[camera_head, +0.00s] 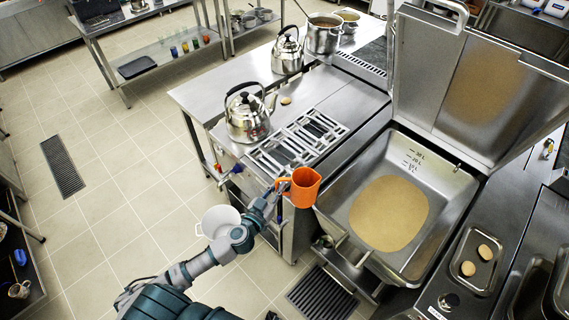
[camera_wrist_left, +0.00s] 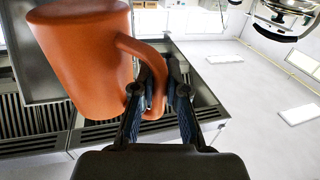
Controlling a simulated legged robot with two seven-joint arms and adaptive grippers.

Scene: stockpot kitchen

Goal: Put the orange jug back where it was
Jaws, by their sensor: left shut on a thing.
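The orange jug (camera_head: 304,188) is in the air near the left front edge of the large open pan (camera_head: 440,170), by the front of the stove. My left gripper (camera_head: 279,190) is shut on the jug's handle, at the jug's left side. In the left wrist view the jug (camera_wrist_left: 85,55) fills the upper left, and its handle passes between the fingers of the left gripper (camera_wrist_left: 158,88). The jug's inside shows only partly in the head view. My right gripper is not in view.
A white pot (camera_head: 219,220) shows low, left of the stove. A tray (camera_head: 476,258) with round pieces lies at the right. Tiled floor at left is mostly clear.

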